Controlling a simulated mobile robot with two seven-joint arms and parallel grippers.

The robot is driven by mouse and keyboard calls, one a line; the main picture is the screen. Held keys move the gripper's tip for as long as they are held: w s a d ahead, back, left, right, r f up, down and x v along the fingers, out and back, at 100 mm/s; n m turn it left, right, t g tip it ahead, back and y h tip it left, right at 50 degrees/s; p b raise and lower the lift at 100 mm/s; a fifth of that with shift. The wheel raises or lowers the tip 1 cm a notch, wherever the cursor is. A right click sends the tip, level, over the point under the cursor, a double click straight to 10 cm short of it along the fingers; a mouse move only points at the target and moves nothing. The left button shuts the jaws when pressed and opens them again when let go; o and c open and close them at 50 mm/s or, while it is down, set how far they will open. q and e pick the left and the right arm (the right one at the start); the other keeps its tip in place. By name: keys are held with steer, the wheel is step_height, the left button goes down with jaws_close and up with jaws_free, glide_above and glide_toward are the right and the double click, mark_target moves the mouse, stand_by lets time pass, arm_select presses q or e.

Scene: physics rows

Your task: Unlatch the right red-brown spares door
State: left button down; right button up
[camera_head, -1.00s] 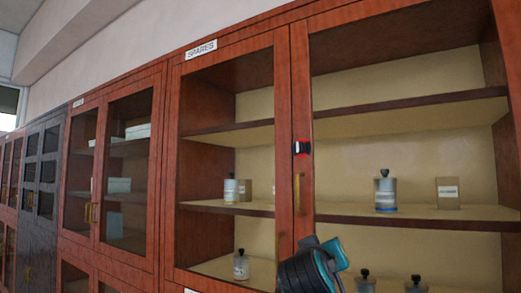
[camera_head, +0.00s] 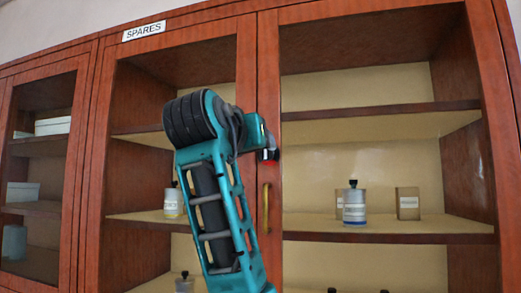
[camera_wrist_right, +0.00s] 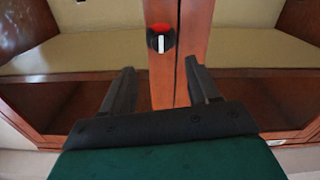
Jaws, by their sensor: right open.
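The right red-brown spares door (camera_head: 268,75) is shut, its glass front showing shelves. Its latch (camera_head: 270,154), a black knob on a red plate, is partly hidden by my right arm in the head view. In the right wrist view the latch (camera_wrist_right: 160,40) is clear, with a white mark upright in the picture. My right gripper (camera_wrist_right: 160,66) is open and empty, its fingers spread to either side of the door stiles and apart from the knob. A brass handle (camera_head: 266,207) is below the latch. My left gripper is not in view.
The left spares door (camera_head: 246,60) is shut beside it, under the SPARES label (camera_head: 144,31). Bottles (camera_head: 354,205) and a small box (camera_head: 408,203) stand on shelves inside. Another cabinet (camera_head: 40,150) stands to the left.

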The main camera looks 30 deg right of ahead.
mark_target(265, 153)
steer(key=p+x, duration=0.1)
steer(key=x, duration=0.7)
steer(key=shift+w+d+p, duration=0.2)
steer(key=shift+w+p, duration=0.1)
steer(key=shift+w+d, duration=0.15)
steer(key=shift+c, duration=0.4)
steer(key=c, duration=1)
steer(key=shift+o, duration=0.2)
